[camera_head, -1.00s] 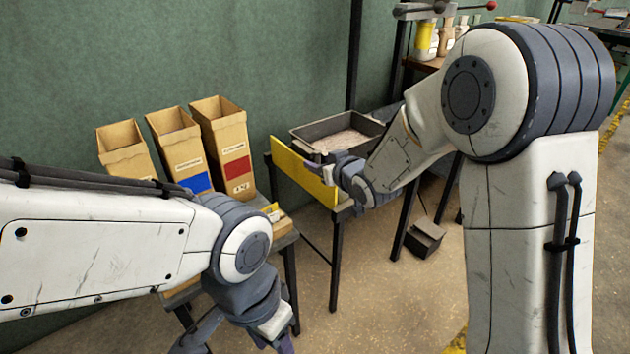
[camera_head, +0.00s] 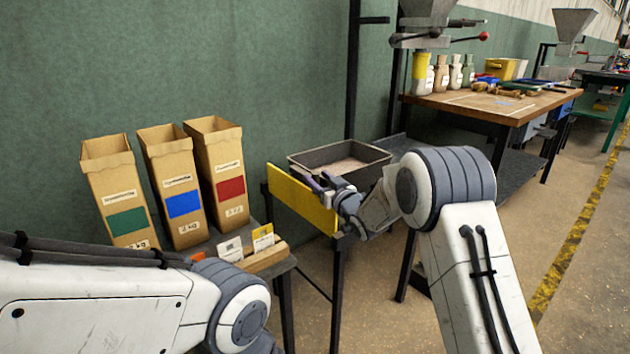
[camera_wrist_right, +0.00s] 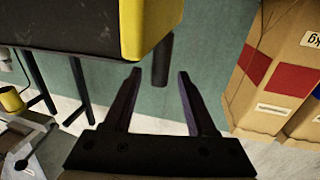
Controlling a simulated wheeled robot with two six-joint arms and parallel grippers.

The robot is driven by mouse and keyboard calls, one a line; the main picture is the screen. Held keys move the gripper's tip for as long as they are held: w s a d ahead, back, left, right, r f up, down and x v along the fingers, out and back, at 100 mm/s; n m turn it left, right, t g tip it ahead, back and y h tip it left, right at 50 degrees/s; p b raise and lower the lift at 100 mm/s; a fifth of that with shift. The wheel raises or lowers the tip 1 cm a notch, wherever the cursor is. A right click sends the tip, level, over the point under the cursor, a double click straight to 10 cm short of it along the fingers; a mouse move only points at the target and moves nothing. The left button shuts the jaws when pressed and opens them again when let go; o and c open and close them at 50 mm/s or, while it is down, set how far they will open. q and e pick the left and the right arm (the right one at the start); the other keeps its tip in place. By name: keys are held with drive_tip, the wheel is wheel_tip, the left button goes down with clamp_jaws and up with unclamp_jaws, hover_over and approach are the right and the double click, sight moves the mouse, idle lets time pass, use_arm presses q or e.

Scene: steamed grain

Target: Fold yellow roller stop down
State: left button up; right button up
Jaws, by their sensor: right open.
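The yellow roller stop (camera_head: 300,202) is a flat yellow plate standing upright along the near side of the stand, in front of the dark grain tray (camera_head: 379,154). In the right wrist view a yellow end of the stop (camera_wrist_right: 146,28) shows at the top, just beyond my fingertips. My right gripper (camera_head: 312,182) is at the upper edge of the stop, towards its right end.
Tall cardboard boxes with green (camera_head: 127,221), blue (camera_head: 183,204) and red (camera_head: 230,187) labels stand on a small table at left. Small cards (camera_head: 262,238) stand at its front edge. A wooden workbench (camera_head: 490,103) with bottles is at back right. Floor at right is clear.

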drive_tip(key=shift+x, duration=0.9)
clamp_jaws()
idle(0.8)
drive_tip(key=shift+a, duration=0.1)
